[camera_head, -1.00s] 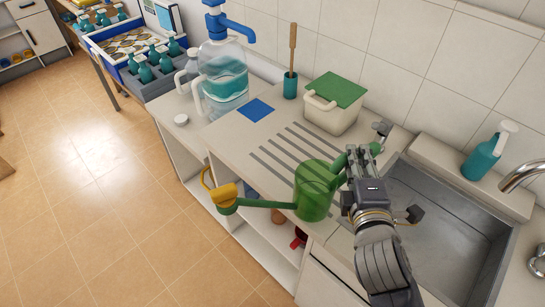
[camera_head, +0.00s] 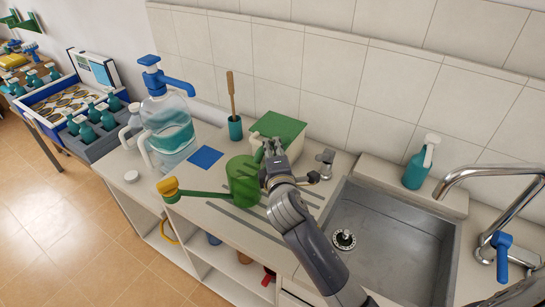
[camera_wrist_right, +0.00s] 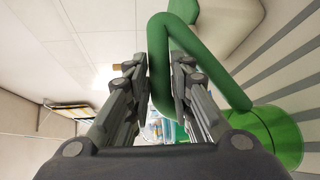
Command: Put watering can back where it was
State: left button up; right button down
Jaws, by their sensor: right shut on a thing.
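The green watering can (camera_head: 243,183) with a yellow rose (camera_head: 167,186) on its spout is over the grooved part of the counter. It looks upright, its spout pointing left. I cannot tell whether its base touches the counter. My right gripper (camera_head: 271,160) is shut on the can's green handle, on the side away from the spout. In the right wrist view the handle (camera_wrist_right: 160,62) passes between the fingers (camera_wrist_right: 158,95), and part of the can's body (camera_wrist_right: 278,135) shows at the lower right. A flat blue square (camera_head: 206,157) lies on the counter, left of the can. My left gripper is not in view.
A container with a green lid (camera_head: 277,128) stands right behind the can. A teal cup with a brush (camera_head: 235,128) and a large water bottle with a blue pump (camera_head: 168,130) stand farther left. The sink (camera_head: 390,240) is at the right.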

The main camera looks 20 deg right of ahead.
notch_tip(320, 180, down, 4)
jog(key=shift+r, duration=0.25)
jog(key=shift+w+f, duration=0.1)
jog(key=c, duration=1.4)
grip_release()
jog(key=b+v, duration=0.1)
jog(key=v, duration=1.1)
jog(key=shift+b, duration=0.4)
